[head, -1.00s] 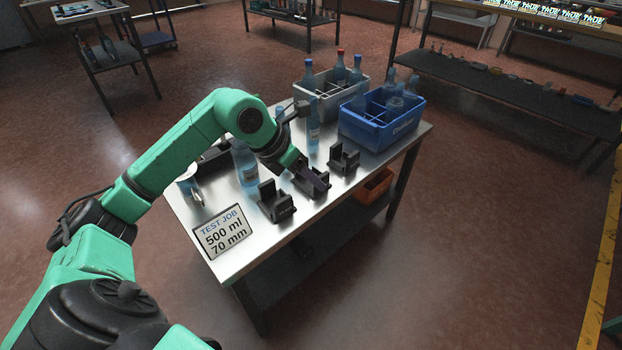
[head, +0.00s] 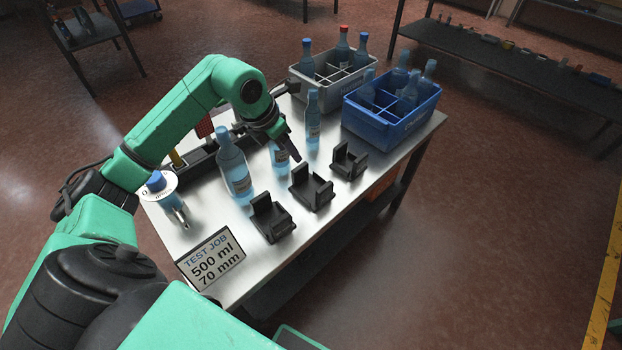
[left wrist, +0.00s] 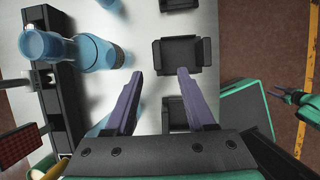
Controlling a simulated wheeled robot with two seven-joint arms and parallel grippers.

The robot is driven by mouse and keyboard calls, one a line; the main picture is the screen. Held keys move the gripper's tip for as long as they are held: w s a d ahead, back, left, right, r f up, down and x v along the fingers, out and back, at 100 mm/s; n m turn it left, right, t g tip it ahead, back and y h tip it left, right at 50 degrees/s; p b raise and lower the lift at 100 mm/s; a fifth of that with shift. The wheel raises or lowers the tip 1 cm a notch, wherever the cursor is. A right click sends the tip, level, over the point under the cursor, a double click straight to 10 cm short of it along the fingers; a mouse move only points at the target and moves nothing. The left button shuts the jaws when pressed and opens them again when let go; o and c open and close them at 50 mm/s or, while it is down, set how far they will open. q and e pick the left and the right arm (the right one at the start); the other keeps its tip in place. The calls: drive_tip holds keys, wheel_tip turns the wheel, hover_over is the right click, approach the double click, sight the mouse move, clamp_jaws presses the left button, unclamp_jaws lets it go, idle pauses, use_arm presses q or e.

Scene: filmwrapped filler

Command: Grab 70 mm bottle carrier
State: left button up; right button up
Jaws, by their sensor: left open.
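Three black bottle carriers stand in a row along the table's front side: a near one (head: 271,222), a middle one (head: 312,190) and a far one (head: 348,162). No size marks are readable on them. My left gripper (head: 292,155) is open and empty above the table, just behind the middle carrier. In the left wrist view its two purple fingers (left wrist: 160,72) are spread wide, with one carrier (left wrist: 182,53) just past their tips, another partly between them and a third at the top edge. A sign (head: 211,261) reads TEST JOB, 500 ml, 70 mm.
A large blue bottle (head: 234,172), a smaller bottle (head: 280,158) and a slim one (head: 312,120) stand behind the carriers. A grey crate (head: 340,88) and a blue crate (head: 392,128) hold bottles at the far end. A dark rail lies along the back side.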

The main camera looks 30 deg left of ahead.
sight(300, 167)
use_arm(q)
drive_tip(key=x, duration=1.1)
drive_tip(key=shift+a, duration=0.2)
drive_tip(key=shift+r, duration=0.1)
drive_tip(key=shift+c, duration=0.9)
clamp_jaws()
use_arm(e)
drive_tip(key=shift+s+d, duration=0.25)
drive_tip(key=shift+s, duration=0.25)
